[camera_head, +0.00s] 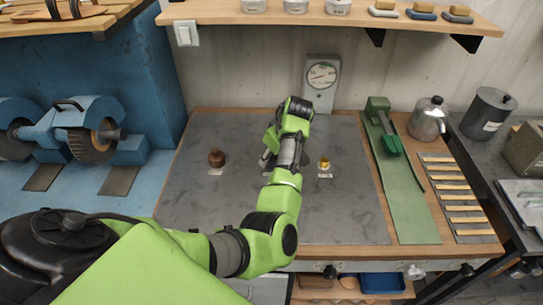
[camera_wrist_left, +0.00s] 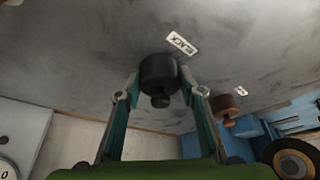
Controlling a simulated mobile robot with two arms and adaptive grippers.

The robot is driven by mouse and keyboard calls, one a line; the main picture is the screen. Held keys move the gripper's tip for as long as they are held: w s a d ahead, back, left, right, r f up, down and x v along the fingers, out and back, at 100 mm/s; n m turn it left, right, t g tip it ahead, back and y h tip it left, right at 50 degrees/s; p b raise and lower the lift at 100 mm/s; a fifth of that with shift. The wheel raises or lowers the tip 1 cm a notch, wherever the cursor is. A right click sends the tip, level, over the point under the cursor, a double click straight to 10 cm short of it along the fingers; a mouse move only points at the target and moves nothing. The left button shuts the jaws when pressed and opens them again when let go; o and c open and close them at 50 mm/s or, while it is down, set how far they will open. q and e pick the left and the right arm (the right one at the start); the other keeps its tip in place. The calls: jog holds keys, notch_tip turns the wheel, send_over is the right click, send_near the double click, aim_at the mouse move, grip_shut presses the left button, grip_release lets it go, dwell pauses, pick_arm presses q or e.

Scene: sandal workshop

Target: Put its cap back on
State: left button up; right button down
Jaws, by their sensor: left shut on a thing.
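My left gripper (camera_head: 269,158) is over the middle of the grey work mat (camera_head: 225,220). In the left wrist view its two fingertips (camera_wrist_left: 161,82) are shut on a small black bottle (camera_wrist_left: 159,70), one on each side. A narrower black knob sticks up from it; I cannot tell whether this is a cap or a bare neck. A label reading BLACK (camera_wrist_left: 181,43) lies beside it. In the head view my gripper hides the black bottle. A brown bottle (camera_head: 216,158) stands to the left, and an amber one (camera_head: 324,163) to the right. No loose cap is visible. My right gripper is not in view.
A gauge (camera_head: 321,77) stands at the back of the table. A green strip with a green tool (camera_head: 390,140) and a rack of strips (camera_head: 455,190) lie right, near a metal pot (camera_head: 428,118). A shelf (camera_head: 330,14) overhangs the back. The front of the mat is clear.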

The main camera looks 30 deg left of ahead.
pick_arm(q)
jog(key=o, duration=1)
jog(key=v, duration=1.2)
